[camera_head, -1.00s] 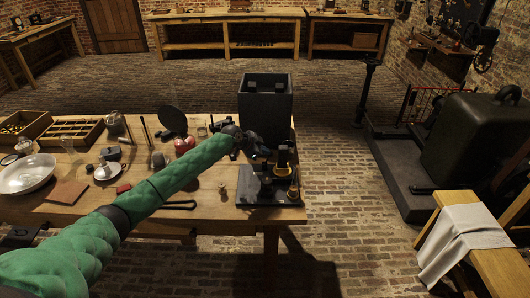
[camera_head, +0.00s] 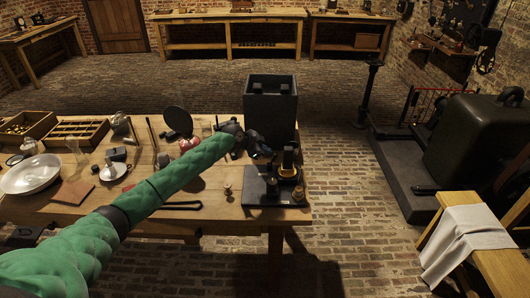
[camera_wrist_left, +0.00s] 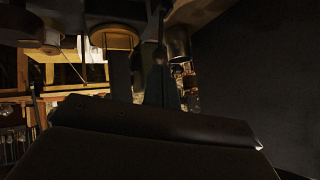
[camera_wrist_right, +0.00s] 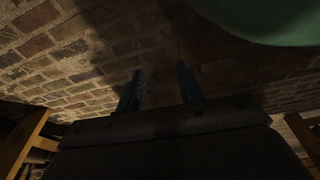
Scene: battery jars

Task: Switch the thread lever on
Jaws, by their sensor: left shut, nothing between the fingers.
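A small instrument with a black base (camera_head: 258,193) and brass and dark upright parts (camera_head: 290,160) stands at the table's right end. I cannot make out the thread lever clearly among these parts. My left gripper (camera_head: 262,151) is shut and empty at the instrument's back left, close to its upper parts. I cannot tell whether it touches them. In the left wrist view, brass and dark round parts hang close beyond the fingers. My right gripper (camera_wrist_right: 160,80) shows only in the right wrist view. Its fingers are apart and empty, above the brick floor.
A tall dark open box (camera_head: 270,110) stands right behind the instrument. A small knobbed piece (camera_head: 228,190) and a black-handled tool (camera_head: 180,205) lie to its left. Dishes, trays and jars crowd the table's left.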

